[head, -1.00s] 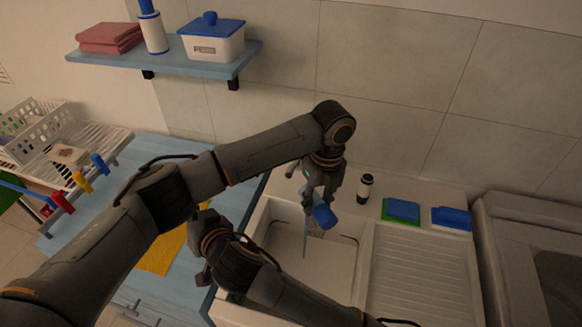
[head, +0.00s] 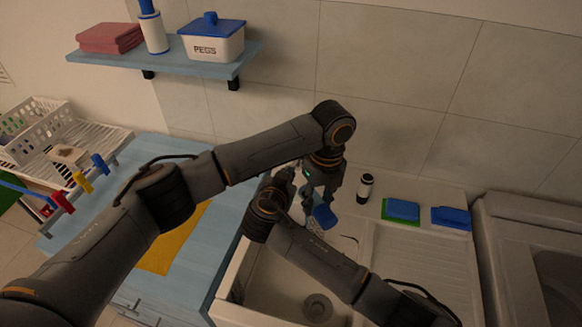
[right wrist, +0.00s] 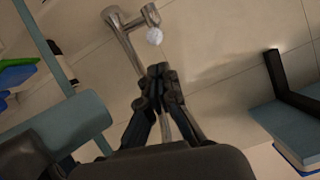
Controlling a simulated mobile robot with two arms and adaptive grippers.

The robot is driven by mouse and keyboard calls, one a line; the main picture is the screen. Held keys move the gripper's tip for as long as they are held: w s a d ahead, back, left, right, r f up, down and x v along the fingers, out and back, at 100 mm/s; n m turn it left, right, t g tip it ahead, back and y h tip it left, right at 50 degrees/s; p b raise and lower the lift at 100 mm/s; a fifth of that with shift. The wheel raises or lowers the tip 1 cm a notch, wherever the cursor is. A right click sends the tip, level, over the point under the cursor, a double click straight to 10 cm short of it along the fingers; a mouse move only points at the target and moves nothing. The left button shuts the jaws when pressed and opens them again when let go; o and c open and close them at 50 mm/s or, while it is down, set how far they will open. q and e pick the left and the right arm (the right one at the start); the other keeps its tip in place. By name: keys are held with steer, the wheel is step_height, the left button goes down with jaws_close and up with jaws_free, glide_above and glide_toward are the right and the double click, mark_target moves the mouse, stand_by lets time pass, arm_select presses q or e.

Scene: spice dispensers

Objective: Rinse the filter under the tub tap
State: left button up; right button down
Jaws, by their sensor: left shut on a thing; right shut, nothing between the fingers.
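My left gripper (head: 322,190) hangs over the tub (head: 232,280) at its back end, shut on the filter (head: 324,216). The filter's blue part shows below the fingers; my right arm hides part of the rest. My right gripper (head: 284,182) is beside it at the tub's back left corner, shut and empty. In the right wrist view its closed fingertips (right wrist: 158,75) are close to the chrome tap (right wrist: 124,42); I cannot tell whether they touch. A pale round spot shows at the tap. I cannot tell whether water runs.
A dark bottle with a white band (head: 365,188), a blue sponge on green (head: 402,210) and another blue piece (head: 451,217) stand behind the ribbed drainboard. A blue counter (head: 215,235) with a yellow cloth (head: 172,245) lies left. A shelf (head: 165,62) is above.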

steer(key=shift+x, duration=2.35)
steer(key=shift+s+a+f, duration=0.1)
steer(key=shift+s+f, duration=0.05)
steer(key=shift+f, duration=0.3)
steer(key=shift+s+a+f, duration=0.1)
steer(key=shift+s+f, duration=0.05)
steer(key=shift+f, duration=0.25)
steer(key=shift+s, duration=0.1)
steer(key=f+v, duration=0.1)
steer(key=v, duration=0.8)
steer(key=shift+s, duration=0.6)
steer(key=shift+a+f, duration=0.1)
